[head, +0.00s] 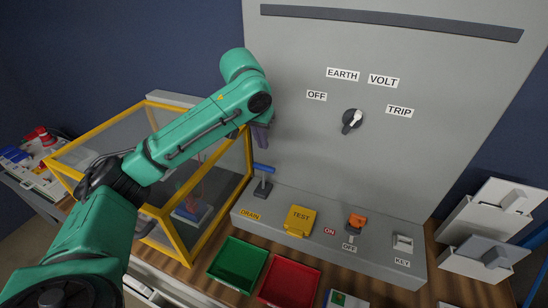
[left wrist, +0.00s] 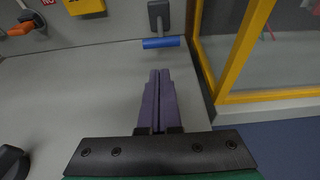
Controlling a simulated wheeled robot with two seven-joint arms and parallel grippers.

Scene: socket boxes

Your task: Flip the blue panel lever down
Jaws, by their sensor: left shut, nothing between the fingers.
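The blue lever (head: 264,169) stands at the left end of the grey panel ledge, by the DRAIN label. Its blue crossbar sits on top of a grey stem, so it stands up from its base. In the left wrist view the blue crossbar (left wrist: 161,43) lies just beyond my fingertips, with a small gap between. My left gripper (head: 262,138) is shut and empty, pointing down above the lever in the head view; its purple fingers (left wrist: 159,76) are pressed together in the left wrist view. My right gripper is not in view.
A yellow-framed clear box (head: 178,222) stands close on the left of the lever. To its right on the ledge are a yellow TEST cover (head: 299,221), an orange switch (head: 357,222) and a key switch (head: 403,242). Green (head: 214,270) and red (head: 262,293) trays lie in front.

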